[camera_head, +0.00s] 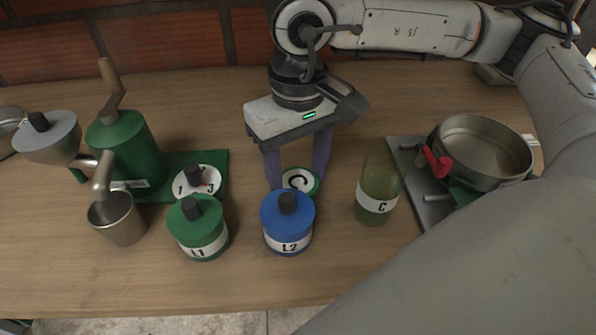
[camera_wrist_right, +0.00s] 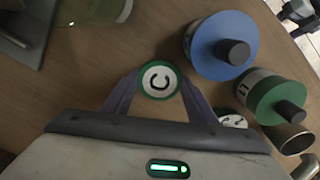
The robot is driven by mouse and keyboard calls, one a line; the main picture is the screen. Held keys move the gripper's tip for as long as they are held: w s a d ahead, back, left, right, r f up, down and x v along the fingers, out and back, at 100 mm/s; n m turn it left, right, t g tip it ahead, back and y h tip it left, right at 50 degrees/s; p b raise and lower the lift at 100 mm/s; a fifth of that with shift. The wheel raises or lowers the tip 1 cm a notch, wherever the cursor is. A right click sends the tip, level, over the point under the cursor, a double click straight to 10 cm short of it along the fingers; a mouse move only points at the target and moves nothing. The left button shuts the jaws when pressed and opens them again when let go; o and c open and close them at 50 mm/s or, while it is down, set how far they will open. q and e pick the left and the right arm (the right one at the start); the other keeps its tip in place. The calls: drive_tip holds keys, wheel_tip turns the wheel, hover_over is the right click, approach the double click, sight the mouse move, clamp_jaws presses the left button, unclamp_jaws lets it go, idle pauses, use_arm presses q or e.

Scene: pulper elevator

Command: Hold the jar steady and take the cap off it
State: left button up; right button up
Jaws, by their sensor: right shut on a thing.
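The jar (camera_head: 377,190) is greenish glass with a white band marked C. It stands upright on the wooden table, right of my right gripper and apart from it; its lower part shows at the top left of the right wrist view (camera_wrist_right: 95,10). The cap (camera_head: 299,181) is a round green piece with a white top marked C. My right gripper (camera_head: 297,172) points down with its two purple fingers shut on the cap, seen between the fingertips in the right wrist view (camera_wrist_right: 159,80). I cannot tell whether the cap touches the table. My left gripper is not in view.
A blue canister L2 (camera_head: 287,225) stands close in front of the cap. A green canister L1 (camera_head: 198,228), a metal cup (camera_head: 117,218) and a green hand-cranked machine (camera_head: 125,150) are left. A metal pan (camera_head: 482,150) sits on a grey plate at right.

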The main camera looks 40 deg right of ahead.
sight(298, 182)
drive_tip(key=shift+f, duration=0.2)
drive_tip(key=o, duration=1.2)
drive_tip(key=shift+r, duration=0.2)
drive_tip(key=shift+r, duration=0.25)
wheel_tip(298, 182, up, 12)
drive_tip(key=shift+f+p, duration=0.2)
drive_tip(key=shift+p, duration=0.65)
